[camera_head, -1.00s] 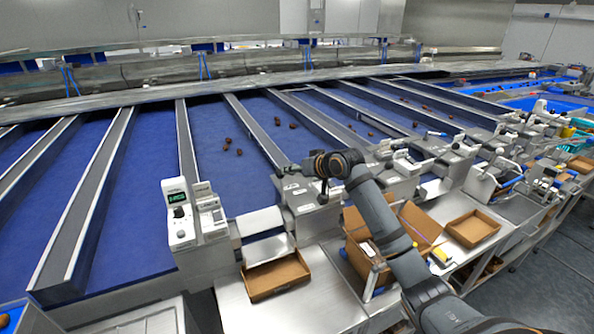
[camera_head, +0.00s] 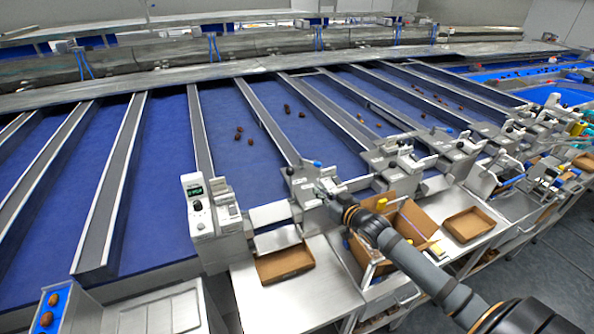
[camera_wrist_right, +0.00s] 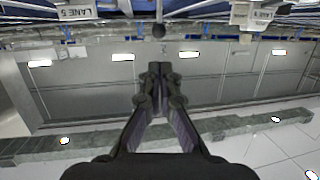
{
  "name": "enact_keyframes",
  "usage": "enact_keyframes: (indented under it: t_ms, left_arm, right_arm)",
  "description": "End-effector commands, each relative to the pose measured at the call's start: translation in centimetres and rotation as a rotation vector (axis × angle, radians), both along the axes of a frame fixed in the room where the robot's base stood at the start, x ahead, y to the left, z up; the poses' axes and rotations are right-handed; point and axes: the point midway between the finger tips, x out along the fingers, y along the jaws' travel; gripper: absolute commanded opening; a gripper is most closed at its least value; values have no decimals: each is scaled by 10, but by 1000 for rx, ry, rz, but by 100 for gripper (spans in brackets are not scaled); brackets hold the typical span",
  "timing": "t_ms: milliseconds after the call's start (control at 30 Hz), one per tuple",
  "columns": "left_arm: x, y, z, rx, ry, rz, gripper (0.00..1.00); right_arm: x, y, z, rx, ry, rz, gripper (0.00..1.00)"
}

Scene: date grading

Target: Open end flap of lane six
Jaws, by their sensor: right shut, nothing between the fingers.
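My right gripper (camera_head: 324,188) is at the front end of a grey console (camera_head: 308,180) between two blue lanes. In the right wrist view my fingers (camera_wrist_right: 155,68) are closed together with nothing between them. A dark round knob (camera_wrist_right: 158,31) on a thin rod shows just beyond the fingertips, apart from them in that picture. Pale lane-end plates (camera_head: 270,214) lie beside the console, one on its left and another plate (camera_head: 352,185) on its right. Lane labels (camera_wrist_right: 77,13) hang at the top of the wrist view; I cannot make out a lane six label. My left gripper is out of view.
A cardboard tray (camera_head: 285,264) sits on the steel bench left of my arm. An open cardboard box (camera_head: 412,222) is beside my forearm, with another tray (camera_head: 468,225) farther right. A white control unit (camera_head: 198,205) stands at left. Several dates (camera_head: 250,142) lie on the blue lanes.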

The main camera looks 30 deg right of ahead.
Motion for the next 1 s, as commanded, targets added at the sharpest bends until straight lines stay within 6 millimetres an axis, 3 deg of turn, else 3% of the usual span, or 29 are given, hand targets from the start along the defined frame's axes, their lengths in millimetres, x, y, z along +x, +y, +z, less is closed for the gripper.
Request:
enact_keyframes:
  t_ms: [267, 333, 633, 800, 1000]
  left_arm:
    - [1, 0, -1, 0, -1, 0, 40]
    - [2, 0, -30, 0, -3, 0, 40]
    - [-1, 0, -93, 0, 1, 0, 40]
    - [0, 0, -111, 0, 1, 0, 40]
    - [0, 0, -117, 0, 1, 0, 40]
  right_arm:
    - [26, 3, -6, 10, -1, -5, 0]
    - [41, 4, -20, 5, -6, -4, 0]
    - [100, 11, -31, 7, -3, -3, 0]
    - [124, 14, -33, 5, 0, -2, 0]
    - [136, 15, -31, 3, 1, -2, 0]
